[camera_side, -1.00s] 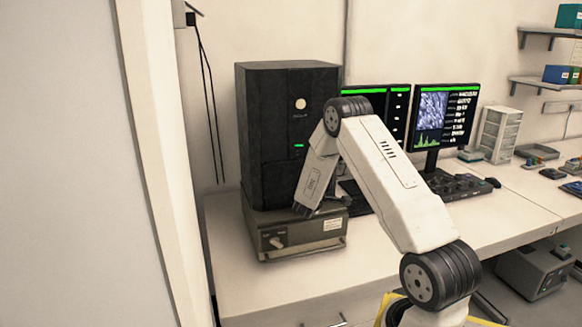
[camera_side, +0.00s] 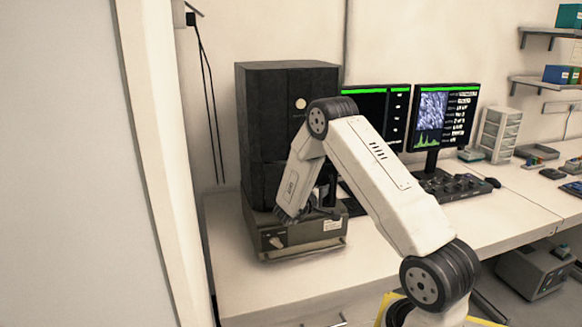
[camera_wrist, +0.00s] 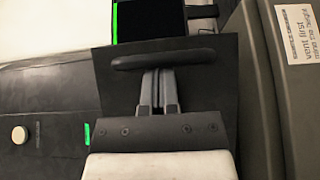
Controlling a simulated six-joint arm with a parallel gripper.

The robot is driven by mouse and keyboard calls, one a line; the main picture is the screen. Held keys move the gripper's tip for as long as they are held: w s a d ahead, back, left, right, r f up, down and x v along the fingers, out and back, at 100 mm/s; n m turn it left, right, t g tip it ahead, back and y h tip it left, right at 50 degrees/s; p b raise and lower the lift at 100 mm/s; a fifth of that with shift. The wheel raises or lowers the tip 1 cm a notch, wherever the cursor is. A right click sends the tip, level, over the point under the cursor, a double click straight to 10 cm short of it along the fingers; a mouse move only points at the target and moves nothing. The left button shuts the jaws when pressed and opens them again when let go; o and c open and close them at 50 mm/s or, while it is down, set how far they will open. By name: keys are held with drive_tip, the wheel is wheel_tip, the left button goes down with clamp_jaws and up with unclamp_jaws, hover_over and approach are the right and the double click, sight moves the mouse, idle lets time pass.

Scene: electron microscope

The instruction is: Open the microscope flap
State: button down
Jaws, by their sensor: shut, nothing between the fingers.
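The microscope is a tall black tower (camera_side: 275,95) on a grey base (camera_side: 300,240) in the side view. In the wrist view, the flap (camera_wrist: 215,85) is a dark panel between the tower face and the base, with a dark bar handle (camera_wrist: 185,56) across it. My gripper (camera_wrist: 157,74) is shut and empty, its fingertips at the handle's near edge. I cannot tell whether they touch or sit behind it. In the side view my wrist (camera_side: 298,180) hides much of the tower's lower front, so how far the flap stands open is unclear.
Two monitors (camera_side: 445,115) stand right of the tower, with a control panel (camera_side: 455,186) in front. The base's front edge, with a label (camera_wrist: 298,32), is close on the right in the wrist view. The bench (camera_side: 240,285) is clear in front of the base.

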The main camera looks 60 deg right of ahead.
drive_tip(key=w+a+g, duration=0.1)
drive_tip(key=w+a, duration=0.1)
drive_tip(key=a, duration=1.4)
drive_tip(key=shift+a+m, duration=0.2)
drive_tip(key=shift+m, duration=0.2)
drive_tip(key=shift+w, duration=0.15)
idle(0.4)
